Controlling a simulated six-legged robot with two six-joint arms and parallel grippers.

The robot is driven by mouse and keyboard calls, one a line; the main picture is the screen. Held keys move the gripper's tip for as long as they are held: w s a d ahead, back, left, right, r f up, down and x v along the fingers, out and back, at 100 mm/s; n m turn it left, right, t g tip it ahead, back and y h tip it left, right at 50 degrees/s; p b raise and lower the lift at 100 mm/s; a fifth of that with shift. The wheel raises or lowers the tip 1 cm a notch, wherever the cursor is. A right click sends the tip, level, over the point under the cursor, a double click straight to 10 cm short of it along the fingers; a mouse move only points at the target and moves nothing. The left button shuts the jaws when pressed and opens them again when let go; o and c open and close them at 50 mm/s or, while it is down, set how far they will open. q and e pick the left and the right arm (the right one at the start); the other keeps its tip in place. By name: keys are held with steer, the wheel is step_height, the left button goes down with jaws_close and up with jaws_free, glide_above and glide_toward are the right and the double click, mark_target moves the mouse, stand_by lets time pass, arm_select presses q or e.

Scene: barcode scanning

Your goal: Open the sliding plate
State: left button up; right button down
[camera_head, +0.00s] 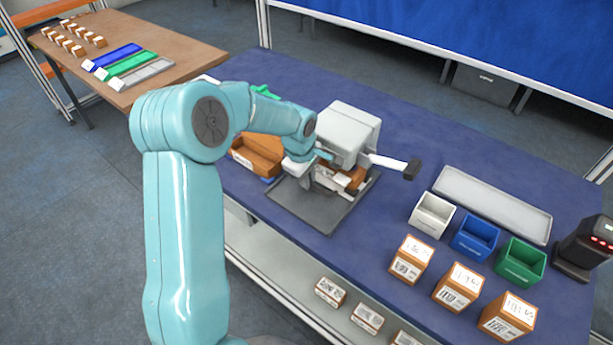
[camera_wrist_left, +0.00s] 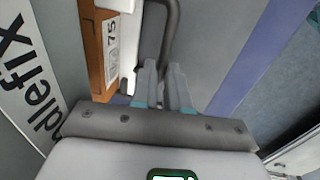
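The scanning station, a light grey boxy machine (camera_head: 345,132), stands on a dark grey base plate (camera_head: 325,213) on the blue table. My left gripper (camera_head: 322,156) is at its near left side. In the left wrist view, my left gripper's two fingers (camera_wrist_left: 163,82) are close together on a dark curved bar handle (camera_wrist_left: 172,28), with the bar between the tips. The sliding plate itself is hard to make out; a white edge (camera_wrist_left: 130,40) shows beside the handle. A brown labelled box (camera_wrist_left: 97,45) is beside it. My right gripper is not in view.
A white bar with a black end (camera_head: 411,169) sticks out right of the machine. An open brown box (camera_head: 258,155) is left of it. White (camera_head: 431,214), blue (camera_head: 475,237) and green (camera_head: 520,262) bins stand right, with cartons (camera_head: 411,259) in front and a long tray (camera_head: 493,205) behind.

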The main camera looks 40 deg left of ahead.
arm_select(q)
steer(key=shift+s+f, duration=0.1)
steer(key=shift+s, duration=0.1)
jaws_close()
steer(key=s+b, duration=0.2)
steer(key=b, duration=0.1)
steer(key=shift+s+d+f, duration=0.1)
steer(key=shift+s+f, duration=0.2)
steer(key=s+b, duration=0.1)
steer(key=s, duration=0.1)
steer(key=s+b, duration=0.1)
steer(key=s, duration=0.1)
steer(key=s+b, duration=0.1)
steer(key=s, duration=0.2)
steer(key=shift+d+r, duration=0.3)
steer(key=shift+d, duration=0.1)
steer(key=shift+s+d, duration=0.1)
steer(key=shift+s, duration=0.2)
steer(key=shift+r, duration=0.1)
steer(key=o, duration=0.7)
jaws_free()
